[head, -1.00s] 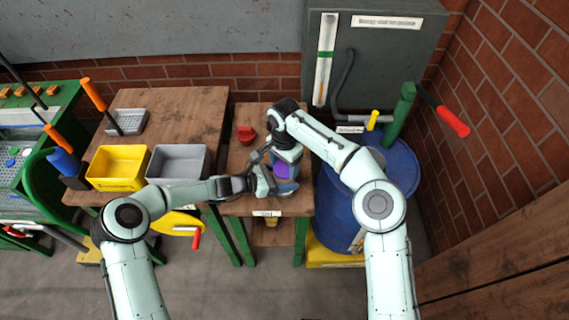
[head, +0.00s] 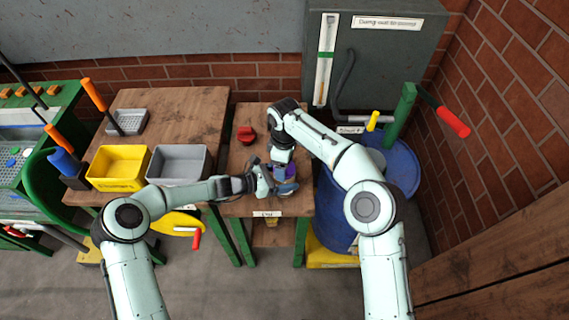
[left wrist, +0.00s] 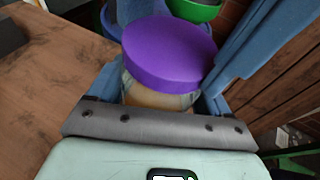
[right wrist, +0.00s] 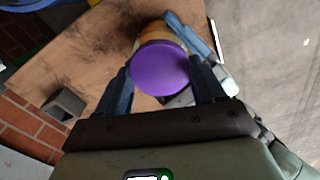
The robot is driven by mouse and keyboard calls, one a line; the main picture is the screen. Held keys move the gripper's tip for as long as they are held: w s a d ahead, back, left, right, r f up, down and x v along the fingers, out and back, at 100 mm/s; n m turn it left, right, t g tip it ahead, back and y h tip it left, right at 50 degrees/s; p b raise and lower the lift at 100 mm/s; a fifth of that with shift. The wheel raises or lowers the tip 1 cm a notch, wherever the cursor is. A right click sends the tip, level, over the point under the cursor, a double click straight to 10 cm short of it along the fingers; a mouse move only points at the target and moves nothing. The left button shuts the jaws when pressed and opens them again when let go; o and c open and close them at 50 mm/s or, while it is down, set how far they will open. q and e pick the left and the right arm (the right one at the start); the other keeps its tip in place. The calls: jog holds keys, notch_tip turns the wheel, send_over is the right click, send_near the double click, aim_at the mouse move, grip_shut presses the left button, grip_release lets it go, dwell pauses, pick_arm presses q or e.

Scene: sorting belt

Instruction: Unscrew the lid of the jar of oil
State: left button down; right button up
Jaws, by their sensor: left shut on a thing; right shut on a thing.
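The jar of oil (head: 291,171), with a purple lid, is held upright above the small wooden table. The lid shows large in the left wrist view (left wrist: 168,52) and in the right wrist view (right wrist: 161,70). My left gripper (head: 272,181) is shut around the jar's body below the lid; clear glass (left wrist: 190,99) and amber content show there. My right gripper (right wrist: 163,82) comes from above, its two fingers shut on opposite sides of the lid. The lid sits at the jar's mouth; I cannot tell how far it is turned. The grippers hide much of the jar.
A red object (head: 246,134) lies on the small table (head: 238,165) behind the grippers. A yellow bin (head: 118,187) and a grey bin (head: 179,180) stand on the bench to the left. A blue barrel (head: 335,212) stands close on the right.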

pick_arm(q)
jog(key=shift+w+a, duration=0.25)
jog(key=shift+a, duration=0.15)
pick_arm(e)
jog(key=n, duration=0.6)
jog(key=shift+d+n, duration=0.25)
jog(key=shift+n, duration=0.05)
jog(key=n, duration=0.6)
jog(key=shift+n, duration=0.4)
pick_arm(q)
jog(key=shift+d, duration=0.1)
pick_arm(e)
jog(key=shift+r, duration=0.15)
pick_arm(q)
jog(key=shift+s, duration=0.1)
pick_arm(e)
jog(key=shift+a+r, duration=0.1)
jog(key=shift+r, duration=0.4)
pick_arm(q)
jog(key=shift+s+d, duration=0.1)
jog(key=shift+d, duration=0.05)
pick_arm(e)
jog(key=shift+a+r, duration=0.1)
jog(key=shift+r, duration=0.4)
pick_arm(q)
jog(key=shift+d, duration=0.1)
jog(key=shift+s, duration=0.1)
pick_arm(e)
jog(key=shift+r, duration=2.05)
